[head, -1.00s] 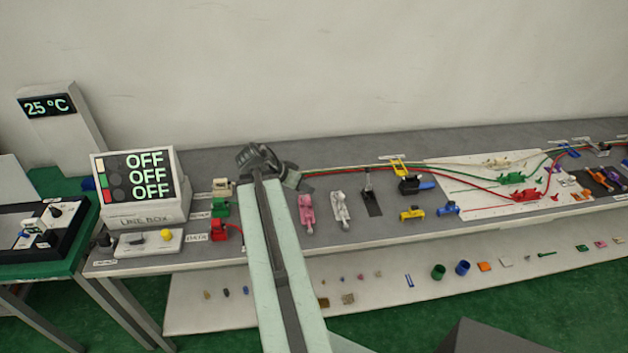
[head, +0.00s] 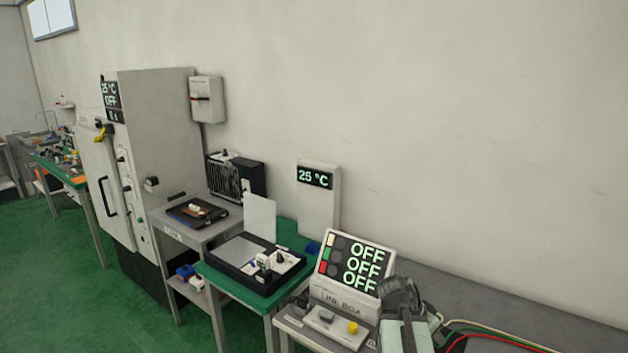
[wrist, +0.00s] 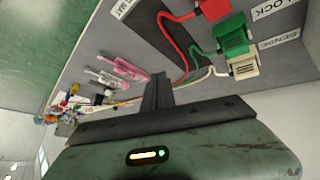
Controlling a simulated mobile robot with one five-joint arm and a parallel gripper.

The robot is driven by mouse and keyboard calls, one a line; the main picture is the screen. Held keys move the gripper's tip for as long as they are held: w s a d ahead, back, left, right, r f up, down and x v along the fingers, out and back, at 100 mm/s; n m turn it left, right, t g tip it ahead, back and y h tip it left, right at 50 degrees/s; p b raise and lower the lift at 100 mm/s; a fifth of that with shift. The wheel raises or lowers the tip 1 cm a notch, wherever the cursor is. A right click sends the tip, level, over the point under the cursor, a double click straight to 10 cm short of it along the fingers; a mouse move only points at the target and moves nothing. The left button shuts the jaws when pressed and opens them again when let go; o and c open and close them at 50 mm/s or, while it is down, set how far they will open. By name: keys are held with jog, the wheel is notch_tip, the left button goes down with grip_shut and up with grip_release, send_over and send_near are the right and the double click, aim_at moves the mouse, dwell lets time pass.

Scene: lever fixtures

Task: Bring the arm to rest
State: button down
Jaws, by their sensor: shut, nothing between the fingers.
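My gripper (head: 400,292) shows at the lower right of the head view, dark, at the end of my pale green arm. It is just right of the line box (head: 345,302), over the grey bench; I cannot tell the gap between them. In the wrist view my gripper (wrist: 157,88) is shut and empty, with its fingers together. Beyond it are red (wrist: 212,10), green (wrist: 232,36) and cream (wrist: 243,65) plugs with cables, apart from the fingers.
The line box display (head: 355,262) reads OFF on three lines. A small panel with a yellow knob (head: 352,327) lies before it. A green table (head: 228,285) with a black tray stands left, then a tall grey cabinet (head: 165,130). Green floor is clear at lower left.

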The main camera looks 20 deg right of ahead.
jog(key=w+a+f+n+t+y, duration=0.1)
jog(key=w+a+n, duration=0.1)
jog(key=w+a, duration=0.35)
jog(key=w+a+f+n+t+y, duration=0.1)
jog(key=w+a+n, duration=0.1)
jog(key=a, duration=0.7)
jog(key=w+a+f+n+y, duration=0.1)
jog(key=a+n, duration=0.5)
jog(key=a, duration=0.6)
jog(key=a+f+n+y, duration=0.2)
jog(key=a+n+y, duration=0.2)
jog(key=a, duration=0.8)
jog(key=n, duration=0.2)
jog(key=shift+w+n, duration=0.35)
jog(key=shift+n, duration=0.05)
